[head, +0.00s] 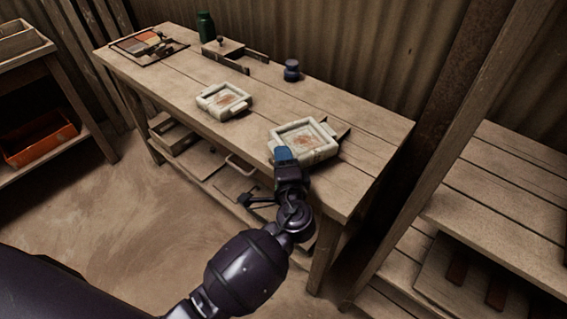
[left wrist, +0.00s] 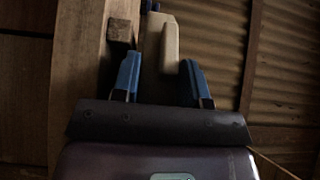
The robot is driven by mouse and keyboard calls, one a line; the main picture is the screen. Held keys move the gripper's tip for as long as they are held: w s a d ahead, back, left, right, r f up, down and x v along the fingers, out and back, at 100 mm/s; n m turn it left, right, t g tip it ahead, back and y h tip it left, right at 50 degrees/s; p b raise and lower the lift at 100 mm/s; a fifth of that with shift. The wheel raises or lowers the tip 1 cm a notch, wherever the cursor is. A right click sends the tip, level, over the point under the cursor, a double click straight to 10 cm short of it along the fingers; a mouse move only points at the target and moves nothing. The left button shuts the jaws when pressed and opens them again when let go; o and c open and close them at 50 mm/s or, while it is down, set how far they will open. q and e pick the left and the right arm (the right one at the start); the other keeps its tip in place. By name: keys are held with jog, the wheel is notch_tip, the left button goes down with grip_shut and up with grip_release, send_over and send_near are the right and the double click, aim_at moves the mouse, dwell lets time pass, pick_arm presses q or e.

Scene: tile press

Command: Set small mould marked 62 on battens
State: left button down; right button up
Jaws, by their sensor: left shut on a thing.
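A square cream mould (head: 304,140) with a brownish recess is at the right part of the workbench (head: 370,135). My left gripper (head: 285,155), with blue fingers, is shut on its near edge. In the left wrist view, a cream part of the mould (left wrist: 170,45) is between the fingers of my left gripper (left wrist: 159,78). A similar cream mould (head: 223,102) lies on the bench further left, apart from the gripper. No number is legible on either mould, so I cannot tell which is marked 62. My right gripper is not in view.
Dark strips (head: 457,268) lie on a low board at the right; I cannot tell if they are battens. A green bottle (head: 206,27), a small dark blue pot (head: 292,70) and a tray of coloured pieces (head: 148,44) stand toward the bench's back. Bench boards between the moulds are clear.

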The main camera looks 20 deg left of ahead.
pick_arm(q)
jog(key=shift+f, duration=0.4)
jog(key=shift+f, duration=0.1)
jog(key=c, duration=0.9)
grip_release()
